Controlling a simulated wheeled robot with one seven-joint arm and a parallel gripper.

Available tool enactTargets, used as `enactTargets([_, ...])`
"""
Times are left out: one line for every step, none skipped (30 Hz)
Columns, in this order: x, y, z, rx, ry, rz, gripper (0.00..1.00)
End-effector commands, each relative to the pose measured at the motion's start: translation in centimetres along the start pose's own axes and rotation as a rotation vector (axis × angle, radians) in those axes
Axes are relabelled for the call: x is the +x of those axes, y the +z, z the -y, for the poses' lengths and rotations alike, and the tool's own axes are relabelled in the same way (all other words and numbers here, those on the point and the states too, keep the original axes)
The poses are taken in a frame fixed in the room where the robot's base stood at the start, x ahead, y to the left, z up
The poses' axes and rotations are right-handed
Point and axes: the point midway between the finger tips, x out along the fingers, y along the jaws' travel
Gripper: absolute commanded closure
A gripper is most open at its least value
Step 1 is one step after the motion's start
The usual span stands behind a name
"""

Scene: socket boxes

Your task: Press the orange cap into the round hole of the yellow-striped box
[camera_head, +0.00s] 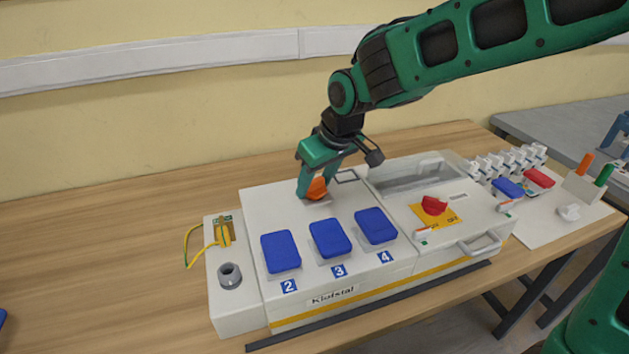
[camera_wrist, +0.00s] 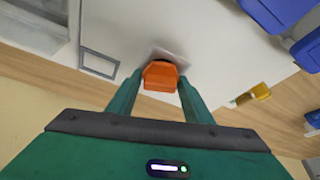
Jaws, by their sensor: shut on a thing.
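The orange cap (camera_head: 317,188) is between the fingers of my gripper (camera_head: 315,192), which is shut on it; the cap also shows in the wrist view (camera_wrist: 160,76). The gripper points down at the rear of the white box with a yellow stripe (camera_head: 330,309). The cap is at or just above the box's top face, over a small grey patch. The round hole is hidden under the cap, so I cannot tell how far in the cap sits.
Blue covers (camera_head: 281,251) marked 2, 3 and 4 line the box's front. A red knob (camera_head: 434,205) and an open bin (camera_head: 415,172) lie to the right. A grey round socket (camera_head: 230,275) and a yellow cable (camera_head: 195,240) are at the left. The table's left is mostly clear.

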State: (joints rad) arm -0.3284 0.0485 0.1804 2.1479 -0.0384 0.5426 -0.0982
Motion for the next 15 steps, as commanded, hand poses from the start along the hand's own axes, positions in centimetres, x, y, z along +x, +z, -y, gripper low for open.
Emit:
enactTargets([0.14, 0.14, 0.02, 0.0, -0.001, 0.004, 0.77])
enactTargets([0.15, 0.15, 0.02, 0.0, -0.001, 0.004, 0.77])
enactTargets([0.19, 0.17, 0.02, 0.0, -0.001, 0.004, 0.77])
enactTargets([0.22, 0.19, 0.03, 0.0, -0.001, 0.005, 0.77])
enactTargets([0.28, 0.21, 0.03, 0.0, -0.001, 0.005, 0.77])
enactTargets([0.37, 0.26, 0.03, 0.0, -0.001, 0.005, 0.77])
enactTargets([0.35, 0.24, 0.04, 0.0, -0.001, 0.005, 0.47])
enactTargets([0.36, 0.25, 0.05, 0.0, -0.001, 0.006, 0.4])
enactTargets([0.38, 0.27, 0.08, 0.0, -0.002, 0.006, 0.32])
enactTargets([0.4, 0.28, 0.12, -0.001, -0.003, 0.007, 0.32])
enactTargets([0.41, 0.29, 0.16, -0.001, -0.003, 0.007, 0.32])
enactTargets([0.43, 0.31, 0.22, -0.002, -0.004, 0.008, 0.32])
enactTargets([0.44, 0.32, 0.27, -0.003, -0.005, 0.008, 0.32])
enactTargets([0.46, 0.33, 0.31, -0.004, -0.005, 0.008, 0.32])
enactTargets([0.47, 0.35, 0.36, -0.005, -0.006, 0.009, 0.32])
